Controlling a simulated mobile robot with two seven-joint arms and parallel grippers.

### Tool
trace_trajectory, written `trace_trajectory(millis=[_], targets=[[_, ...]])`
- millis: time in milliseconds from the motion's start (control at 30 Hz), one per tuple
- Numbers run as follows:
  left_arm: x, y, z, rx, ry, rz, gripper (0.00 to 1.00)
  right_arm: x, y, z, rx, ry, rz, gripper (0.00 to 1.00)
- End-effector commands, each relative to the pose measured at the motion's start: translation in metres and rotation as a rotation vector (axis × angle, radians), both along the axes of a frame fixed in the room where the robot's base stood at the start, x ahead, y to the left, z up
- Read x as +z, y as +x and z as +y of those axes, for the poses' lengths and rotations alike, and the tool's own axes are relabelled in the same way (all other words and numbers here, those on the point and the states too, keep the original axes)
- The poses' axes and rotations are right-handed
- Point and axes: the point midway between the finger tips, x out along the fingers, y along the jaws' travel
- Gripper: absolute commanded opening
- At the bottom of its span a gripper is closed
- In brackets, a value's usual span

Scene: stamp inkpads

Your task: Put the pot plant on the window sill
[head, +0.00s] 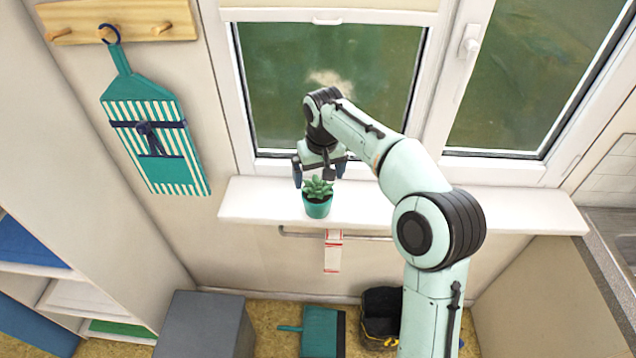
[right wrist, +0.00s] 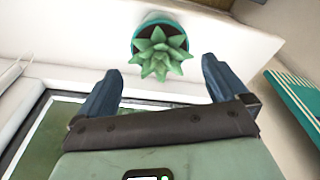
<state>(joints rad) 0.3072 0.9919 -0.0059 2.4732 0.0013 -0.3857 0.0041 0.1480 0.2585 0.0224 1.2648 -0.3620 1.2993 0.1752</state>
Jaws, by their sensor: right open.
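The pot plant (head: 318,198), a green succulent in a teal pot, stands upright on the white window sill (head: 262,203), left of the sill's middle. In the right wrist view the plant (right wrist: 160,50) shows just beyond the fingertips, with the pot rim around it. My right gripper (head: 316,178) is right behind and above the plant, on the window side. Its blue fingers (right wrist: 160,75) are spread apart and nothing is between them. The fingers appear apart from the pot. My left gripper is not in view.
The window (head: 330,85) is close behind my right arm. The sill is clear right of the plant.

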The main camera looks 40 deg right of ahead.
Motion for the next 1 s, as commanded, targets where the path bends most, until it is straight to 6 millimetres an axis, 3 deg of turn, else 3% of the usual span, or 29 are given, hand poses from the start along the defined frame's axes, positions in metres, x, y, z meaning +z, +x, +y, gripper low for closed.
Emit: trace_trajectory(millis=[100,300,1000], targets=[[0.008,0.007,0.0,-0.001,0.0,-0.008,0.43,0.028,-0.002,0.001,0.0,-0.001,-0.005,1.0],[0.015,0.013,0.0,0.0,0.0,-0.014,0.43,0.053,-0.007,0.002,0.0,-0.001,-0.002,1.0],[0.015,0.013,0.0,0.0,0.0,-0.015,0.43,0.058,-0.008,0.003,0.0,0.0,0.001,1.0]])
